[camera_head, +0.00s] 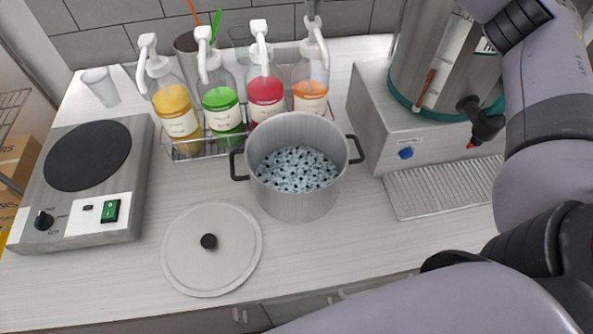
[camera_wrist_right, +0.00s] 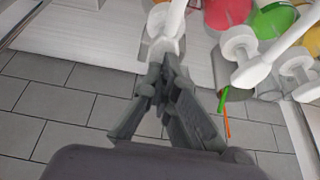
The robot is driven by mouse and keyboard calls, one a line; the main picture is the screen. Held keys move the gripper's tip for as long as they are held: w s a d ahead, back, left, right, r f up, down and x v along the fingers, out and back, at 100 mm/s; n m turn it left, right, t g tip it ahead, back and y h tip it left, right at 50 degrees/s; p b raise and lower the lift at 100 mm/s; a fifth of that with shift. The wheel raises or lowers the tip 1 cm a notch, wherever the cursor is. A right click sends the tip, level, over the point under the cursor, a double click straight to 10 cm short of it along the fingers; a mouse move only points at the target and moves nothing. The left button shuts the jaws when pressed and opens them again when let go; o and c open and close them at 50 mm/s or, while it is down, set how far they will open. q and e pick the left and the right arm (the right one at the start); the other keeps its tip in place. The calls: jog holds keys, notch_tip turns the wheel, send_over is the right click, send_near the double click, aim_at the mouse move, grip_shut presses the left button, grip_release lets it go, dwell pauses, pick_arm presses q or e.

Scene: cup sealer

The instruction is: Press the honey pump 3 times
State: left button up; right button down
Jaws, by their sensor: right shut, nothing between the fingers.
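Four white-topped pump bottles stand in a wire rack: yellow (camera_head: 173,108), green (camera_head: 220,98), red (camera_head: 265,90) and orange (camera_head: 310,88). I cannot read their labels, so I cannot tell for sure which is honey. My right gripper (camera_head: 312,8) shows only as a small grey part at the top of the orange bottle's pump. In the right wrist view, its shut, empty fingers (camera_wrist_right: 163,82) are at that white pump head (camera_wrist_right: 163,45). I cannot tell whether they touch it. The red and green bottles show beyond. My left gripper is not in view.
A steel pot (camera_head: 297,205) with dark pearls stands in front of the rack, its lid (camera_head: 212,270) on the counter. A hot plate (camera_head: 75,220) is at the left, a steel dispenser (camera_head: 370,115) at the right.

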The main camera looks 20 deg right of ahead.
jog(key=shift+s+f+b, duration=0.1)
jog(key=shift+f+b, duration=0.9)
jog(key=shift+f, duration=0.9)
jog(key=shift+r, duration=0.1)
jog(key=shift+r+p, duration=1.9)
jog(key=shift+r, duration=0.35)
notch_tip(320, 180, up, 6)
jog(key=p, duration=0.5)
